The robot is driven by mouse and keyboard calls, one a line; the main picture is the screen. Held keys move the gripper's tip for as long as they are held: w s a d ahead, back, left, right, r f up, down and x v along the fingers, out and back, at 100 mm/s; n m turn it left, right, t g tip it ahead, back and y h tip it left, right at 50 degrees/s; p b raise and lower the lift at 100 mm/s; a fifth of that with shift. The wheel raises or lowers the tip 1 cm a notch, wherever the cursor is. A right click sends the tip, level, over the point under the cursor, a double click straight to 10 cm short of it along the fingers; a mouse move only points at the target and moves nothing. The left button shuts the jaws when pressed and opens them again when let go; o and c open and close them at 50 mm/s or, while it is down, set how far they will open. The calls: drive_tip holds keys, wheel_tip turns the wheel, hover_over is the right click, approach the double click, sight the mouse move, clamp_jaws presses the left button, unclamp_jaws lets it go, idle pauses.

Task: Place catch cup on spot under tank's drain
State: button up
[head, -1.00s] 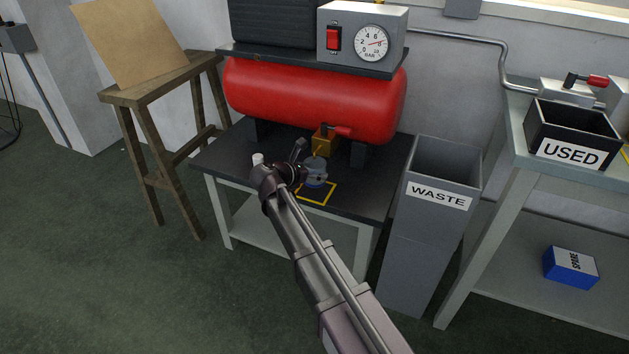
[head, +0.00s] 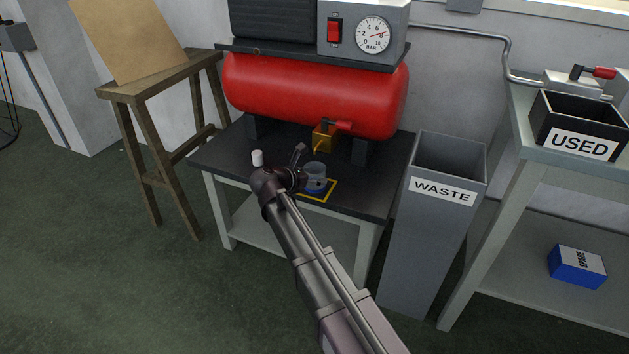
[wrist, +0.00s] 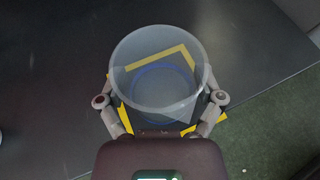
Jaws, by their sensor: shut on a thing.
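The catch cup (wrist: 160,60) is a clear, open-topped cup with a blue ring low on it. My gripper (wrist: 163,98) is shut on it, one finger on each side. The cup also shows in the head view (head: 315,172), upright, over the dark bench top. The spot is a yellow square outline (head: 331,190); in the wrist view its lines (wrist: 189,52) show around and through the cup. I cannot tell whether the cup's base touches the bench. The red tank (head: 310,95) has a brass drain (head: 323,138) with a red handle, just behind and above the cup.
A small white cylinder (head: 257,158) stands on the bench (head: 222,152), left of my gripper. A grey WASTE bin (head: 440,215) stands right of the bench. A wooden stand (head: 150,90) is at left.

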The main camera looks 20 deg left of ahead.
drive_tip(key=shift+f, duration=0.3)
drive_tip(key=o, duration=0.7)
drive_tip(key=shift+r, duration=0.1)
drive_tip(key=shift+c, duration=0.2)
drive_tip(key=shift+r, duration=0.2)
drive_tip(key=shift+s+r, duration=0.15)
drive_tip(key=shift+s, duration=0.05)
drive_tip(key=p+v, duration=0.4)
drive_tip(key=v, duration=0.7)
drive_tip(key=shift+s+a+p, duration=0.2)
drive_tip(key=shift+p, duration=0.15)
drive_tip(key=shift+r, duration=0.1)
